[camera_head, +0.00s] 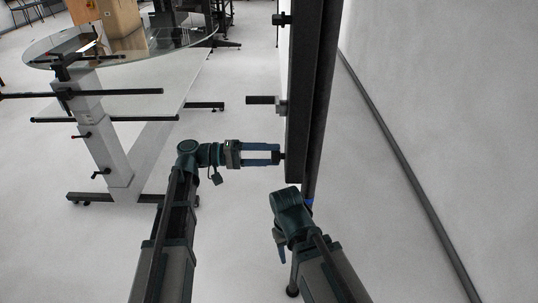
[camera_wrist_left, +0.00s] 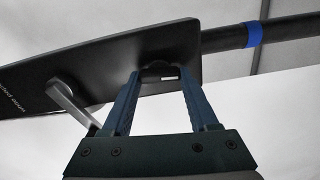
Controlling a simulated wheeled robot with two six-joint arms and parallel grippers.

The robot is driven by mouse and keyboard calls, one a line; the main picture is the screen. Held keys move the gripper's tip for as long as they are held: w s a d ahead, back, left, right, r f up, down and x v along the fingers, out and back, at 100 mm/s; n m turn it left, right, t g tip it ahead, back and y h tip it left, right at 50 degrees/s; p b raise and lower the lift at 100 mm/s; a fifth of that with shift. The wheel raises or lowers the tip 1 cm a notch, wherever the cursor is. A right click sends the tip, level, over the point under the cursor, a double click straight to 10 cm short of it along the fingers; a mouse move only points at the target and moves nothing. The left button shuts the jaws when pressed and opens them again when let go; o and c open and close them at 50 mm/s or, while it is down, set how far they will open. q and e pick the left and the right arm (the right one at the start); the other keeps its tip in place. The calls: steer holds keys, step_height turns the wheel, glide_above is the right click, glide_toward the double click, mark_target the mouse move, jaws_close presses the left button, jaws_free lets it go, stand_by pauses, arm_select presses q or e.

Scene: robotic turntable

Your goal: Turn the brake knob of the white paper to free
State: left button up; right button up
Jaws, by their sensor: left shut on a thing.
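A tall black panel (camera_head: 303,90) stands upright at centre right, with several fittings on its left side. The lowest fitting, a small dark knob (camera_head: 282,156), sits near its lower end. My left gripper (camera_head: 279,154) reaches it from the left and is shut on it. In the left wrist view, the dark knob (camera_wrist_left: 160,72) lies between the blue fingertips (camera_wrist_left: 160,78), against the panel (camera_wrist_left: 100,63). Any knob marking is not visible. I cannot pick out the white paper for certain.
A crank handle (camera_head: 265,100) juts left from the panel above my left gripper; a metal lever (camera_wrist_left: 72,102) shows beside the fingers. A dark pole (camera_wrist_left: 285,28) with a blue band continues from the panel. A glass-topped table (camera_head: 120,50) stands left. A white wall (camera_head: 450,100) rises right.

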arm_select(q)
steer(key=shift+n, duration=0.7)
steer(key=o, duration=1.4)
steer(key=shift+a, duration=0.1)
steer(key=a, duration=1.3)
steer(key=shift+a+f, duration=0.1)
steer(key=shift+a, duration=0.25)
